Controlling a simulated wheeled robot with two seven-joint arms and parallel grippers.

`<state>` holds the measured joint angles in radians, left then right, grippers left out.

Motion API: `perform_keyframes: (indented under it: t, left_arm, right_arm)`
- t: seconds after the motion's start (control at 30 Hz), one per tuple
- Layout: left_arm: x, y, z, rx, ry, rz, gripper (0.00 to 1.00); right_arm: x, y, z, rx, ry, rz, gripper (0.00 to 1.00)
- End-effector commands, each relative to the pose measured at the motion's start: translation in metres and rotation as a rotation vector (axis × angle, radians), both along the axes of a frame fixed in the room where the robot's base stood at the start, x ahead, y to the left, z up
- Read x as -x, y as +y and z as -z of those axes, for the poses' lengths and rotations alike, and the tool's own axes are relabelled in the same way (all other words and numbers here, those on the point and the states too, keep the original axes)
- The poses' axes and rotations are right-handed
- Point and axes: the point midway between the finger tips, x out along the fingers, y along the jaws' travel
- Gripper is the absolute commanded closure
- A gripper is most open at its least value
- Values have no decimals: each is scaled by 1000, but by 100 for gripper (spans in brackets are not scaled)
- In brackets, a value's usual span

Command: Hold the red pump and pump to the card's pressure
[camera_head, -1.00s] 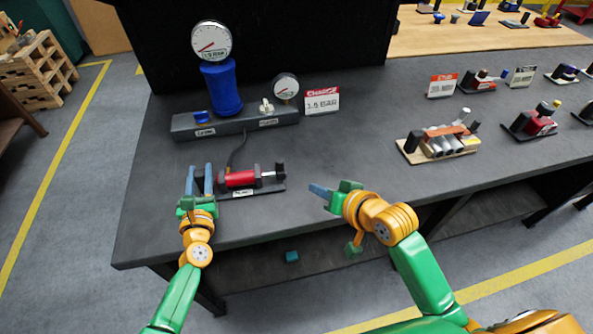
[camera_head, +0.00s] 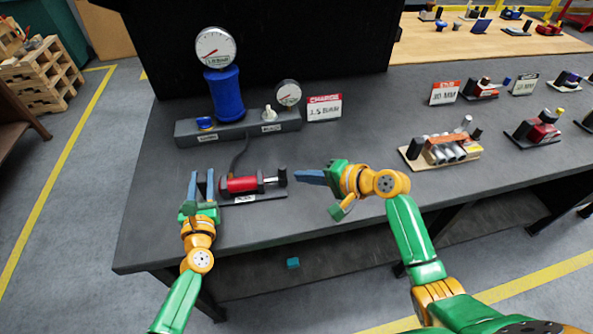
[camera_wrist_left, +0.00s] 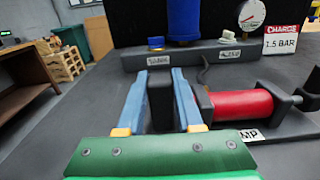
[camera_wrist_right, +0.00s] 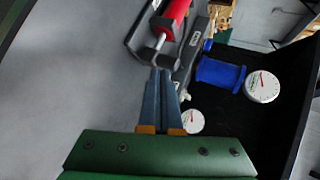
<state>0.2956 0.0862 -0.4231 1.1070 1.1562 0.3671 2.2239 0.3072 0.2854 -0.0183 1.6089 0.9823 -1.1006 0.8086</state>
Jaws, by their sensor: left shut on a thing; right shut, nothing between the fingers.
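The red pump (camera_head: 241,184) lies on its dark base on the bench, with a rod and black handle (camera_head: 283,177) at its right end. My left gripper (camera_head: 202,176) is shut on the dark upright block (camera_wrist_left: 160,98) at the pump's left end, one finger on each side. My right gripper (camera_head: 303,177) is shut and empty just right of the handle. In the right wrist view its fingertips (camera_wrist_right: 164,72) are close to the handle; contact cannot be told. The card (camera_head: 324,107) reads "CHARGE 1.5 BAR".
Behind the pump, a grey manifold (camera_head: 238,129) carries a blue cylinder (camera_head: 226,94), a large gauge (camera_head: 216,47), a small gauge (camera_head: 288,93), a blue valve knob (camera_head: 205,123) and a white one (camera_head: 269,112). A wooden rack (camera_head: 412,153) stands right. Bench front is clear.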

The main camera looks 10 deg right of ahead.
Motion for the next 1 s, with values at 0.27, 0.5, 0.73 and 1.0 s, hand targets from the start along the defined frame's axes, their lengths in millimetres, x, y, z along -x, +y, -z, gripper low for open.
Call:
perform_keyframes:
  t: [0.27,0.5,0.73,1.0]
  left_arm:
    - [0,0,1,1,3,1,100]
    - [0,0,1,1,3,0,100]
    - [0,0,1,1,3,1,100]
    - [0,-1,1,1,3,3,100]
  right_arm:
    - [-18,17,0,1,1,0,100]
    - [-19,17,0,1,1,0,100]
    - [-19,32,0,-1,1,-2,100]
    - [-20,49,0,0,1,-2,100]
